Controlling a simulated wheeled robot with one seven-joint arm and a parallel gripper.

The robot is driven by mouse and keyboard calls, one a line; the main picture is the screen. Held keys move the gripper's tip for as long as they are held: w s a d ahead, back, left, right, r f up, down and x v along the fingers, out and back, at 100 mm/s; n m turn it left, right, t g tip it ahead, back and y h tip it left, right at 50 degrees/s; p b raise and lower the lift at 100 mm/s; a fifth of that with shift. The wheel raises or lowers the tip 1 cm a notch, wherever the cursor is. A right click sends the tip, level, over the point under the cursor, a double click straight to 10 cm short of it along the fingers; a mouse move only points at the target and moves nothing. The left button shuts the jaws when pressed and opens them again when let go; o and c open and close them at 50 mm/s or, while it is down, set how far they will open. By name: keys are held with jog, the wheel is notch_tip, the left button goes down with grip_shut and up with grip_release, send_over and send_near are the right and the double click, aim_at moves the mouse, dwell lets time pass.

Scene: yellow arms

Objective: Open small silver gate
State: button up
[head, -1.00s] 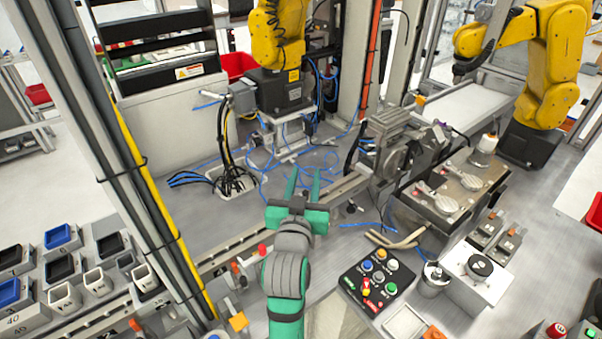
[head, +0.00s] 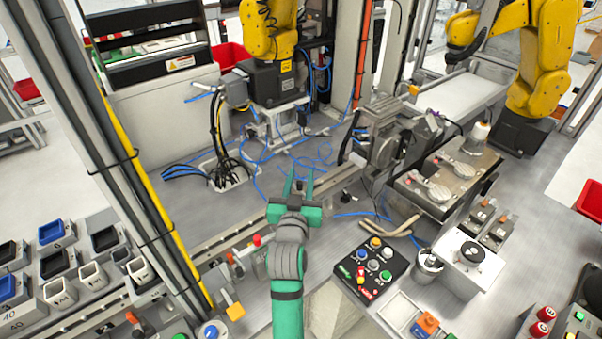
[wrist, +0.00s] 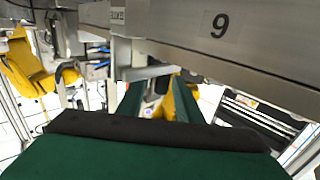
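My green gripper (head: 298,182) is in the middle of the head view, beside the long metal rail (head: 236,236). Its two fingers are apart, and I see nothing held between them. In the wrist view the gripper (wrist: 160,100) points at a small silver bracket-like piece (wrist: 150,72) below a metal beam marked 9 (wrist: 240,40). This piece may be the small silver gate, but I cannot tell for sure. It overlaps the finger area in the picture; I cannot tell whether they touch. I cannot pick out the gate in the head view.
A black button box (head: 370,265) lies right of my arm. A grey machine unit (head: 385,140) stands right of the gripper. Yellow robot arms (head: 268,28) stand behind. Blue hoses and cables (head: 225,172) lie on the deck to the left. A post with a yellow strip (head: 150,200) stands left.

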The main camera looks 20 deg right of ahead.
jog(key=shift+x, duration=1.15)
grip_shut()
